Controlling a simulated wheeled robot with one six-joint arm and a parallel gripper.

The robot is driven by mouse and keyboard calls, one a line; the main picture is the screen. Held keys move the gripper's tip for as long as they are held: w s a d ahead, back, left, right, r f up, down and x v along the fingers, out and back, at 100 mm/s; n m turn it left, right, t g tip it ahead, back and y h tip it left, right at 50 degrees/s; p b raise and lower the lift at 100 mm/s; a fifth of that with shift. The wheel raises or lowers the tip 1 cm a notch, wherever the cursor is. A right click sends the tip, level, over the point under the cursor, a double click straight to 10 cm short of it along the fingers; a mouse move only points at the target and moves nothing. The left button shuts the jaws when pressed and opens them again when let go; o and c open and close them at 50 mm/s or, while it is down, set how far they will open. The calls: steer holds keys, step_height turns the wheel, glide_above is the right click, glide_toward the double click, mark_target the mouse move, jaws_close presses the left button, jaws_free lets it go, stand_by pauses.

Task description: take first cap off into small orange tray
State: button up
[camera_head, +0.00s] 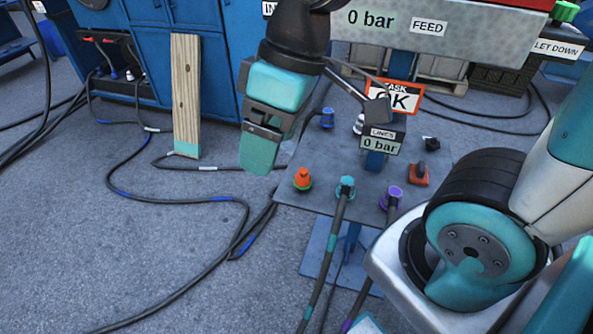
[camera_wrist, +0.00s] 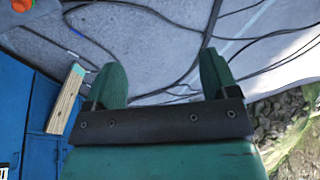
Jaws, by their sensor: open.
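An orange cap (camera_head: 302,178) sits upright on a green collar on the left part of the grey plate (camera_head: 325,160). My gripper (camera_head: 258,160) hangs up and to the left of it in the head view, apart from it. In the wrist view my gripper (camera_wrist: 163,72) has its two green fingers spread, with only floor and cables behind the gap. A small orange-red piece (camera_head: 418,176) with a dark part lies at the plate's right; I cannot tell whether it is a tray. An orange object (camera_wrist: 22,5), cut off, shows at the wrist view's top left corner.
A teal fitting (camera_head: 346,184) and a purple fitting (camera_head: 392,194) with hoses stand on the plate's front. A blue fitting (camera_head: 327,118) stands behind. A "0 bar" gauge (camera_head: 381,142) rises mid-plate. A wooden board (camera_head: 186,95) leans on the blue cabinet (camera_head: 152,50). Cables cross the floor.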

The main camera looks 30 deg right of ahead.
steer(key=w+d+f+n+h+b, duration=0.1)
steer(key=w+d+f+b, duration=0.1)
steer(key=w+d+f, duration=0.3)
steer(key=w+d+f+n+b, duration=0.1)
steer(key=w+f+b, duration=0.15)
steer(key=w, duration=0.45)
steer(key=n+h+b, duration=0.3)
steer(key=n+b, duration=0.1)
steer(key=b, duration=0.2)
glide_above(304, 169)
step_height(304, 169, down, 17)
steer(key=shift+n, duration=0.4)
step_height(304, 169, down, 12)
steer(key=shift+d+f+b, duration=0.15)
steer(key=shift+b, duration=0.15)
steer(key=shift+a+f, duration=0.2)
steer(key=shift+f, duration=2.65)
steer(key=c, duration=1.1)
steer(key=shift+o, duration=0.2)
steer(key=shift+r, duration=0.15)
